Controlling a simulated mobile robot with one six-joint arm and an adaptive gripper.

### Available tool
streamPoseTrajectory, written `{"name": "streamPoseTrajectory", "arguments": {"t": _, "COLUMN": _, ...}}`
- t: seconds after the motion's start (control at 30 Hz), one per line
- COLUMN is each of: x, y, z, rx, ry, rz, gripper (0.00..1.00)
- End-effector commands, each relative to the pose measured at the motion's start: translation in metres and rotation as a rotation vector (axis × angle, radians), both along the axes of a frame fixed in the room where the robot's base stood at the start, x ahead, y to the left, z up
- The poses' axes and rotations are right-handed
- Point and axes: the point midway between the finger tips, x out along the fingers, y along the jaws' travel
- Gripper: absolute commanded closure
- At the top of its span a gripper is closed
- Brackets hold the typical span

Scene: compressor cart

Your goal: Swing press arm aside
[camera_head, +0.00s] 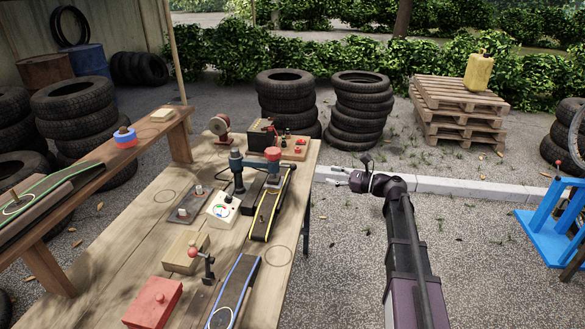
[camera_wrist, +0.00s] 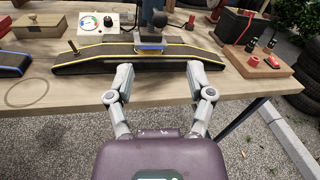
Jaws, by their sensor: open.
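The press arm (camera_head: 255,163) is a dark blue-grey bar reaching from an upright post (camera_head: 238,172) to a red-topped head (camera_head: 272,155) over the yellow-edged ramp (camera_head: 266,210). In the wrist view a dark round knob (camera_wrist: 154,18) and a blue-rimmed part (camera_wrist: 150,46) sit at the middle of the ramp (camera_wrist: 105,58); the top of the press is cut off. My gripper (camera_head: 340,178) is beyond the table's right edge, apart from the press. In the wrist view my gripper (camera_wrist: 160,80) is open and empty, with its fingers spread in front of the ramp.
A white gauge box (camera_head: 222,209) stands left of the ramp. A red-knobbed lever (camera_head: 203,263), a red box (camera_head: 153,302) and a blue-edged ramp (camera_head: 236,290) are nearer. A black box (camera_head: 262,136) and a wooden board (camera_head: 294,150) stand behind.

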Motion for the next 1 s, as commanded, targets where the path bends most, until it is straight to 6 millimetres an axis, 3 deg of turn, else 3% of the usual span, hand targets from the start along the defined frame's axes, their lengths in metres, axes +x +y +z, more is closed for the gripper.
{"name": "streamPoseTrajectory", "arguments": {"t": 0.37, "x": 0.011, "y": 0.027, "z": 0.000, "rx": -0.001, "ry": -0.001, "rz": 0.002, "gripper": 0.31}}
{"name": "streamPoseTrajectory", "arguments": {"t": 1.0, "x": 0.046, "y": 0.111, "z": 0.000, "rx": -0.002, "ry": -0.003, "rz": 0.003, "gripper": 0.31}}
